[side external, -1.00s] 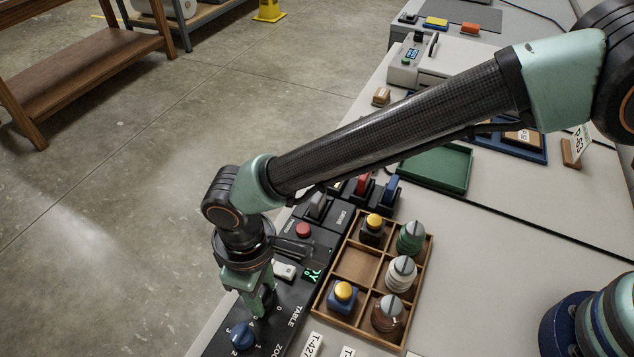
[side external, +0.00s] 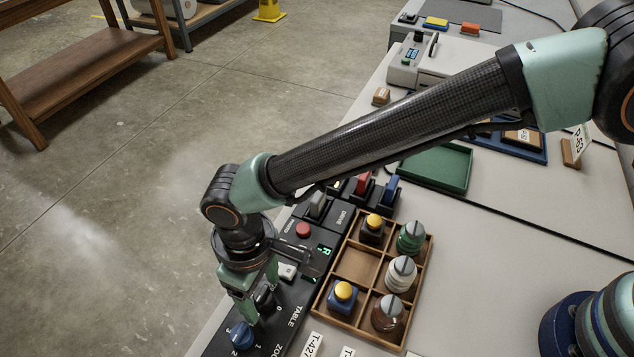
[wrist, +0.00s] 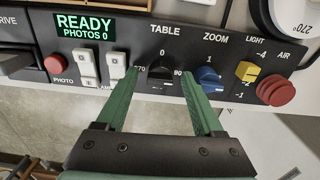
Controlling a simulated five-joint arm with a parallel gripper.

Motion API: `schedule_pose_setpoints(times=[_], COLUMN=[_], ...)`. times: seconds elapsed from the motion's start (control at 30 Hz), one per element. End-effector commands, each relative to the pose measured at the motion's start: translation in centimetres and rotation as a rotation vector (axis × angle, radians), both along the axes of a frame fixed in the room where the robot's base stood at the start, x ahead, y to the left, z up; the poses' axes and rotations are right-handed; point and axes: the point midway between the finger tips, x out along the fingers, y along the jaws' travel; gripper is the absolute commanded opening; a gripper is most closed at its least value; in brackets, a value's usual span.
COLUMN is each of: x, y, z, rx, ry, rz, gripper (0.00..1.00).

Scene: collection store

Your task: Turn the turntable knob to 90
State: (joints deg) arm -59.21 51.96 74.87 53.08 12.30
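The black turntable knob (wrist: 160,73) sits under the word TABLE on the dark control panel, with 0 above it, 270 at its left and 90 at its right. My gripper (wrist: 155,76) is open, one finger on each side of the knob, with visible gaps between fingers and knob. In the side external view, my gripper (side external: 260,301) reaches down to the panel, and the dark knob (side external: 264,297) shows between its fingers.
The blue ZOOM knob (wrist: 208,76) is close to the right finger. The yellow LIGHT control (wrist: 246,70) and red AIR knob (wrist: 275,90) lie farther right. A green display (wrist: 85,25) reads READY, PHOTOS 0. A wooden tray (side external: 357,264) of knobs stands beside the panel.

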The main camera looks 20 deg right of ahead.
Motion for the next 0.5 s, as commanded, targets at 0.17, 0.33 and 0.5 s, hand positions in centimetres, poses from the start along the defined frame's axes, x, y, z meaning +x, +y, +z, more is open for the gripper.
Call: schedule_pose_setpoints(times=[0.17,0.33,0.5], x=[0.0,0.0,0.1], y=[0.0,0.0,0.1], z=[-0.1,1.0,4.0], rx=[-0.001,0.001,0.004], ry=[0.001,-0.001,-0.003], rz=[0.000,0.000,0.000], gripper=[0.69,0.69,0.69])
